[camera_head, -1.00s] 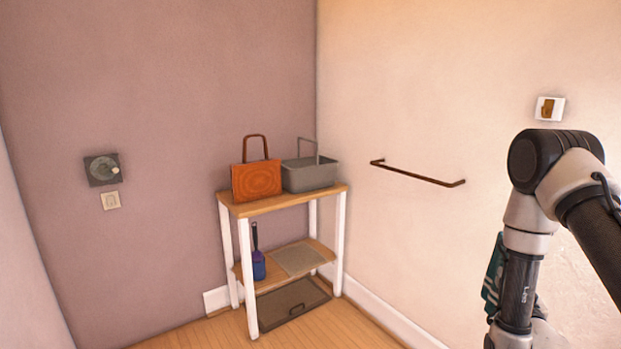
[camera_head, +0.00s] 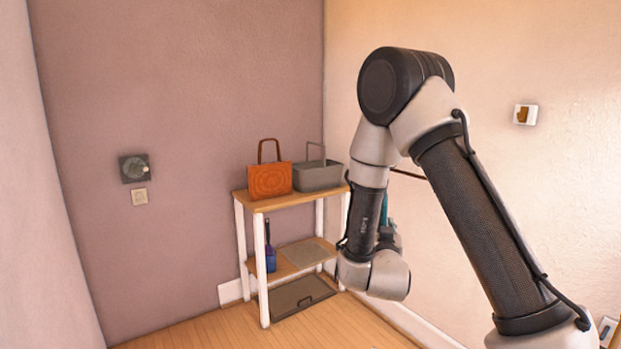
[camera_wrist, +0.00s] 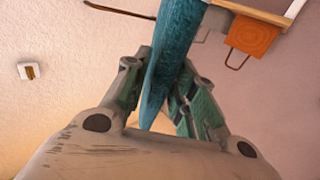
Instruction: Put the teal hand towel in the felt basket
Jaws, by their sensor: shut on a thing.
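The teal hand towel (camera_wrist: 172,55) hangs between the fingers of my gripper (camera_wrist: 162,88), which is shut on it. In the head view only a sliver of the towel (camera_head: 386,213) shows behind my arm, and my gripper is mostly hidden there. The grey basket with an upright handle (camera_head: 318,178), which looks like the felt basket, stands on the top board of a small shelf. My gripper is to the right of the basket and apart from it.
An orange bag (camera_head: 269,181) stands close to the left of the basket on the shelf (camera_head: 262,205). A blue dustpan or brush (camera_head: 270,255) and a grey mat (camera_head: 305,253) are lower down. A dark wall rail (camera_head: 408,174) is partly behind my arm.

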